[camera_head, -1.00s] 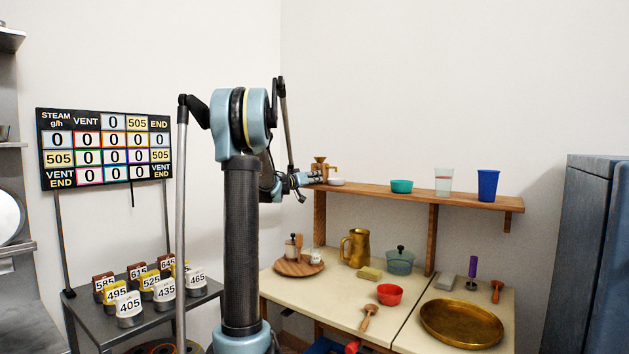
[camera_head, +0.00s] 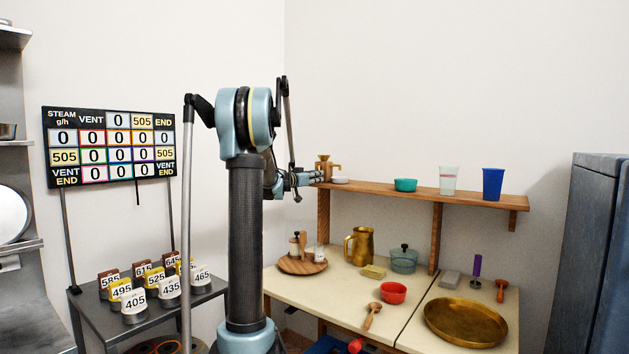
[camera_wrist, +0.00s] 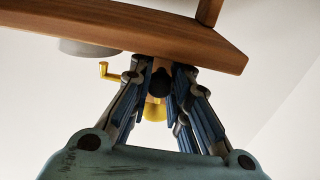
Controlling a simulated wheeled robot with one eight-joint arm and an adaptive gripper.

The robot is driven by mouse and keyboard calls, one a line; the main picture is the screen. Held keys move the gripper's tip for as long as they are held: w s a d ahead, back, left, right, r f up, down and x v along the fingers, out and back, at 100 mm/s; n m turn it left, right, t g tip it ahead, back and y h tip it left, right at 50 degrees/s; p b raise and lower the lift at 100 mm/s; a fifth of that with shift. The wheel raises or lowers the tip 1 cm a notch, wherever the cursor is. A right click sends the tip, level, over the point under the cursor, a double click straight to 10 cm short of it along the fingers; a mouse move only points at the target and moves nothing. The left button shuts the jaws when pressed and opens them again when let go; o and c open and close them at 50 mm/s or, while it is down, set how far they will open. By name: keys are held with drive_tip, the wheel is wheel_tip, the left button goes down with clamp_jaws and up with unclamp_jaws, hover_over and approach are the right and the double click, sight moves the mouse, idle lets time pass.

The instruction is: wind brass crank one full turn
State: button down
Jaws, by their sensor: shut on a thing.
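A small brass-coloured grinder (camera_head: 324,168) with a cup-like top stands at the left end of the wooden shelf (camera_head: 420,195). Its brass crank (camera_head: 337,168) sticks out to the right. In the wrist view, which looks upside down, the crank (camera_wrist: 106,71) is left of the fingers and clear of them. The grinder's yellow cup (camera_wrist: 155,111) shows between the fingers. My gripper (camera_head: 316,178) reaches the grinder from the left at shelf height. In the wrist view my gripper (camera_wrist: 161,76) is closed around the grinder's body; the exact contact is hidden.
A white dish (camera_head: 341,181) sits close right of the grinder, then a teal bowl (camera_head: 405,185) and cups. Below, the counter (camera_head: 330,290) holds a brass jug (camera_head: 360,246), a pot and utensils. A rack of numbered weights (camera_head: 150,290) stands left.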

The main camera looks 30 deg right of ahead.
drive_tip(key=shift+f, duration=0.1)
drive_tip(key=c, duration=1.4)
unclamp_jaws()
drive_tip(key=shift+c, duration=0.2)
drive_tip(key=v, duration=1.2)
drive_tip(key=shift+w+f, duration=0.1)
